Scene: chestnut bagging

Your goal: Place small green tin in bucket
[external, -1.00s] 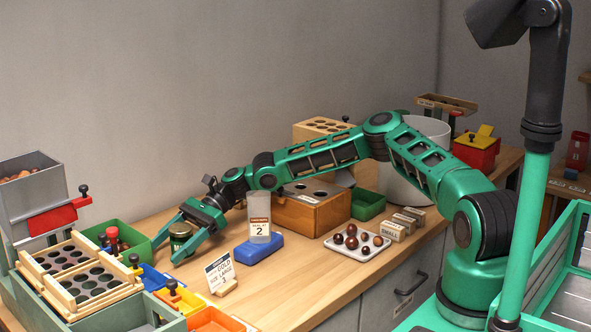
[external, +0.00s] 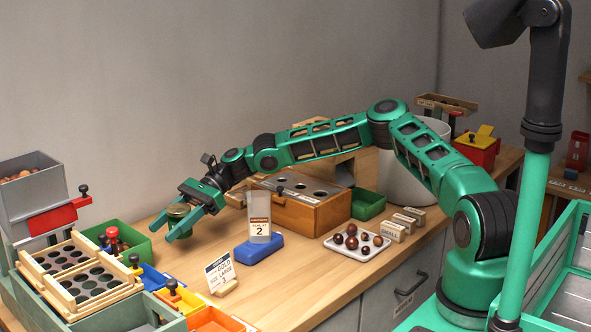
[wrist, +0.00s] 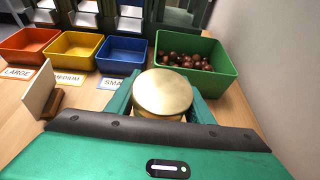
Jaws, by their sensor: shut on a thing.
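The small green tin (external: 178,211) is between the two fingers of my gripper (external: 168,228) in the external view, lifted a little above the wooden bench. My gripper is shut on it. In the wrist view its round gold lid (wrist: 162,91) faces the camera between the green fingers, and its sides are mostly hidden. The white bucket (external: 398,187) stands at the back right of the bench, behind my arm, well to the right of the tin. My arm hides part of the bucket, and its inside cannot be seen.
A green bin of chestnuts (wrist: 205,63) lies just beyond the gripper. A blue stand with a clear numbered container (external: 259,245), a wooden box with holes (external: 310,212), a green tray (external: 367,205) and a plate of chestnuts (external: 357,252) stand between tin and bucket.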

